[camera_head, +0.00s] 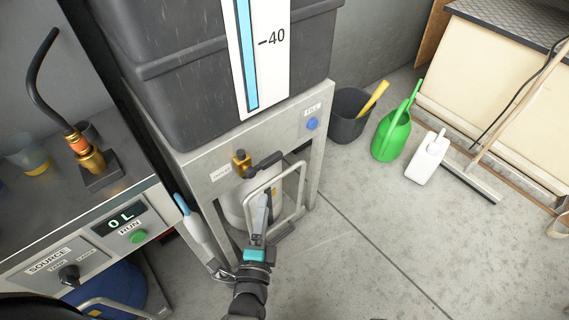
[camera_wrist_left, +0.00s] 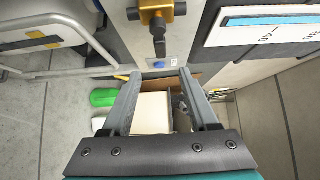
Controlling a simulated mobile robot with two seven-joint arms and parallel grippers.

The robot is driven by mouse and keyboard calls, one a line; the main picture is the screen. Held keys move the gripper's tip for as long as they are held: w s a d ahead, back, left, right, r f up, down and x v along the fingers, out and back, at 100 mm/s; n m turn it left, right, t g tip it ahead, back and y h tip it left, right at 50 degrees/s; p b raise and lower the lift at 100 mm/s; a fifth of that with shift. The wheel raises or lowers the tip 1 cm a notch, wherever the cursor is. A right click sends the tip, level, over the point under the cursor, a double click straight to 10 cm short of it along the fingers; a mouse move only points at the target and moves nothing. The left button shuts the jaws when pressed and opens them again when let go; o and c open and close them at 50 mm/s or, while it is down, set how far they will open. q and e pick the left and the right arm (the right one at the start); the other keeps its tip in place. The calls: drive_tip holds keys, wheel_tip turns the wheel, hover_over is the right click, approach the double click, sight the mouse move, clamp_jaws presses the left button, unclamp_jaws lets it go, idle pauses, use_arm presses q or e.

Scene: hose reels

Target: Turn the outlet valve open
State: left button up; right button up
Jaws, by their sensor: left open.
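The outlet valve has a brass body (camera_head: 241,159) on the front of the grey metal stand. Its black lever (camera_head: 266,160) points to the right, away from the panel. In the left wrist view the brass body (camera_wrist_left: 158,12) is at the top, with the black lever (camera_wrist_left: 159,44) pointing down toward the gap between my fingers. My left gripper (camera_head: 263,203) is open and empty, below the valve in the head view. Its fingertips (camera_wrist_left: 160,73) stand on either side of the lever's line, short of the lever. My right gripper is not in view.
A black tank (camera_head: 190,90) with a level gauge (camera_head: 248,50) sits on the stand. A metal tube frame (camera_head: 299,190) stands close to my left gripper.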

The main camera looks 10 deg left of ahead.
sight(270, 165)
use_arm(q)
drive_tip(key=w+b, duration=0.1)
drive_tip(key=w, duration=0.3)
drive_tip(key=w+a+b, duration=0.1)
drive_tip(key=w+b, duration=0.1)
drive_tip(key=w, duration=0.2)
drive_tip(key=w+b, duration=0.1)
drive_tip(key=w, duration=0.4)
drive_tip(key=shift+a+b, duration=0.35)
drive_tip(key=shift+a, duration=0.05)
drive_tip(key=shift+w+a+b, duration=0.1)
drive_tip(key=shift+w+b, duration=0.3)
drive_tip(key=shift+w, duration=0.6)
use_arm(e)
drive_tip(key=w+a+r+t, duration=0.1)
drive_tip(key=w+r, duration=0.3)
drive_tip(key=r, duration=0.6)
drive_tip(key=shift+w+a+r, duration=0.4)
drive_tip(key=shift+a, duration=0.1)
use_arm(q)
clamp_jaws()
